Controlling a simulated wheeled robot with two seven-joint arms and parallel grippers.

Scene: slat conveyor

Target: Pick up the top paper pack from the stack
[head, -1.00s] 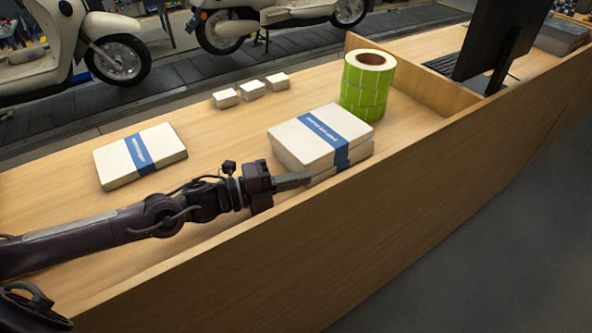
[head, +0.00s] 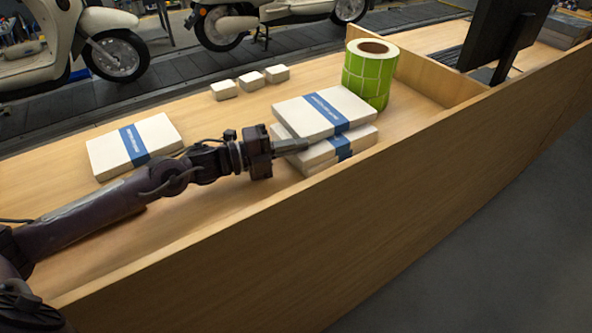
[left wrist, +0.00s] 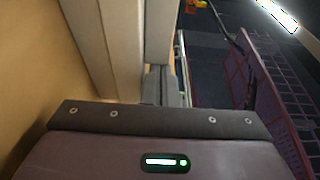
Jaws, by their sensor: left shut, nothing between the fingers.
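The stack of white paper packs with blue bands stands on the wooden desk. Its top pack (head: 298,116) sits offset toward the back from the lower pack (head: 362,139), whose near top strip shows. I cannot tell if the top pack is tilted or raised. My left gripper (head: 297,146) is shut and empty, its fingertips at the stack's near left side. In the left wrist view the shut fingers (left wrist: 166,88) point along pale pack sides (left wrist: 110,45); whether they touch is unclear. My right gripper is out of view.
A single banded pack (head: 161,134) lies to the left on the desk (head: 210,125). Several small white boxes (head: 250,81) and a green label roll (head: 368,75) stand behind. A raised wooden panel (head: 400,200) runs along the near edge.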

